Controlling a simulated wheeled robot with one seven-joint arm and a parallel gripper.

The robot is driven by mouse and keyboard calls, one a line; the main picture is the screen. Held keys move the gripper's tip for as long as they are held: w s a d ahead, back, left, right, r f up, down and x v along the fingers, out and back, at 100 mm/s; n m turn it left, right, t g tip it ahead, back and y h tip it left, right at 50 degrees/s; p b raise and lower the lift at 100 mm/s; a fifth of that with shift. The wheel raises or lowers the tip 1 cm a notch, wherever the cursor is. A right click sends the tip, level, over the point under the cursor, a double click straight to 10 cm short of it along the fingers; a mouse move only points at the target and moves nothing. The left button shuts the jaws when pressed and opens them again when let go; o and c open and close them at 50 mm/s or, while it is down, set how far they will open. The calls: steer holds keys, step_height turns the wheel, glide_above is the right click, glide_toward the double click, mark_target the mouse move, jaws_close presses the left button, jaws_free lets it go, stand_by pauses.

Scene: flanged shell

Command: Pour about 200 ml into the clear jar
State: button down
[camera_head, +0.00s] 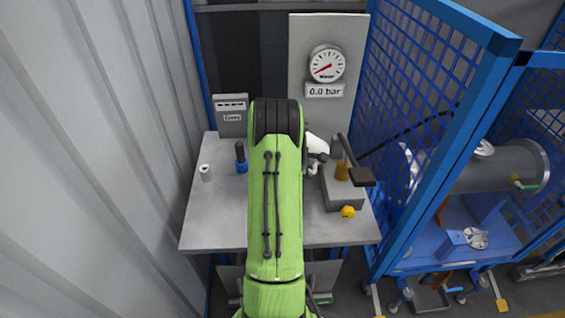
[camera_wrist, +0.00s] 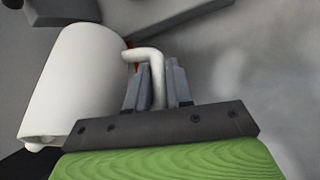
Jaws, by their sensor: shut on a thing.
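A white jug (camera_wrist: 75,85) fills the left of the wrist view, with its handle (camera_wrist: 157,62) reaching between my fingers. My gripper (camera_wrist: 158,80) is shut on this handle. The jug's contents do not show. In the head view the white jug (camera_head: 317,144) shows just right of my green arm, above the table and partly hidden by the arm. I cannot make out the clear jar in either view; my arm covers the middle of the table.
A lever device (camera_head: 345,195) with a yellow knob (camera_head: 348,212) stands right. A gauge (camera_head: 326,65) hangs behind; blue mesh fencing (camera_head: 430,65) borders the right.

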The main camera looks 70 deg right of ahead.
mark_target(311, 151)
steer(key=shift+r, duration=0.15)
stand_by(0.5)
steer(key=shift+r+p, duration=0.15)
steer(key=shift+p, duration=0.45)
steer(key=shift+t+y+p, duration=0.35)
steer(key=shift+t+y, duration=0.05)
steer(key=shift+t, duration=0.1)
steer(key=shift+s+t+y+p, duration=0.1)
steer(key=shift+t+y+p, duration=0.2)
steer(key=shift+y+p, duration=0.15)
steer(key=shift+t+y, duration=0.45)
steer(key=shift+t, duration=0.15)
steer(key=r+p, duration=0.6)
steer(key=r, duration=0.1)
steer(key=shift+s+d+r, duration=0.1)
steer(key=shift+s+d, duration=0.15)
steer(key=shift+d, duration=0.1)
steer(key=r+t+y+p, duration=0.1)
steer(key=p, duration=0.1)
steer(key=s+d+r+t+y+p, duration=0.1)
steer(key=r+t+p, duration=0.1)
steer(key=p, duration=0.1)
steer(key=s+r+t+y+p, duration=0.1)
steer(key=r+p, duration=0.1)
steer(key=shift+d+m+y, duration=0.3)
steer(key=shift+d+m, duration=0.05)
steer(key=shift+m, duration=0.05)
steer(key=shift+f, duration=0.15)
